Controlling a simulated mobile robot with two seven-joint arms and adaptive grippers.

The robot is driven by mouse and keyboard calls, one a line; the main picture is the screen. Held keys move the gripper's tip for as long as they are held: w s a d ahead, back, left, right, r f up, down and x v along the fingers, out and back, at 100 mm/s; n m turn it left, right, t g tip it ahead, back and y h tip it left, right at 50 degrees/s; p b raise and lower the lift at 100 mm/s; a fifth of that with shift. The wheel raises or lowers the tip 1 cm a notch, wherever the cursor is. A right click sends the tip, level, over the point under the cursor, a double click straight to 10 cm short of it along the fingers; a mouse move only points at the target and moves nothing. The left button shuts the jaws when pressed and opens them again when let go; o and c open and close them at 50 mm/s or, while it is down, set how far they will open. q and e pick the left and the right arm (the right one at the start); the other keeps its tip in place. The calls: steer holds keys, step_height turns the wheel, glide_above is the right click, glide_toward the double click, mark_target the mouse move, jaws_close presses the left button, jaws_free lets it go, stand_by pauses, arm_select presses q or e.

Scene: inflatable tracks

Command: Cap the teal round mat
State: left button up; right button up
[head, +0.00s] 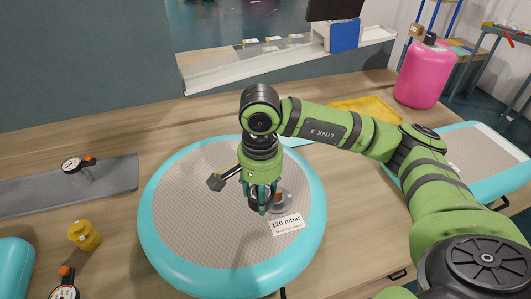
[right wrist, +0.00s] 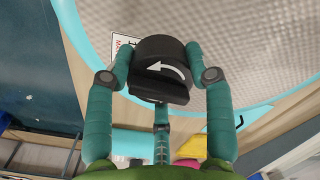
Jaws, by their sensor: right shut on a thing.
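The teal round mat (head: 157,246) lies flat on the wooden table, with a grey textured top and a white "120 mbar" label (head: 286,224). My right gripper (head: 262,198) points down over the right half of the mat, shut on a black cap. In the right wrist view, the cap (right wrist: 160,70) has a white curved arrow and sits between the teal fingers. I cannot tell whether the cap touches the mat. My left gripper is out of view.
A dark grey mat with a gauge (head: 72,164) lies at left. A yellow fitting (head: 84,236) and another gauge (head: 65,290) stand at lower left. A yellow tray (head: 372,110), pink canister (head: 426,75) and teal rectangular mat (head: 465,150) are at right.

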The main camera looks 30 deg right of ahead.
steer(key=m, duration=0.2)
steer(key=d+r+m+p, duration=0.1)
steer(key=m, duration=0.1)
steer(key=w+d+r+m+p, duration=0.1)
steer(key=m, duration=0.1)
steer(key=shift+r, duration=0.15)
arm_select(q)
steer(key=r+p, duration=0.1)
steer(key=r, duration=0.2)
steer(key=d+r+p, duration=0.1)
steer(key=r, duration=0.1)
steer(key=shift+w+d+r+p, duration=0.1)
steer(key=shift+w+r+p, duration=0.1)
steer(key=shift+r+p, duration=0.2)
arm_select(e)
steer(key=d+m, duration=0.1)
steer(key=m, duration=0.2)
steer(key=d+r+m, duration=0.1)
steer(key=m, duration=0.3)
steer(key=w+d+r+m, duration=0.1)
steer(key=m, duration=0.3)
steer(key=shift+d, duration=0.4)
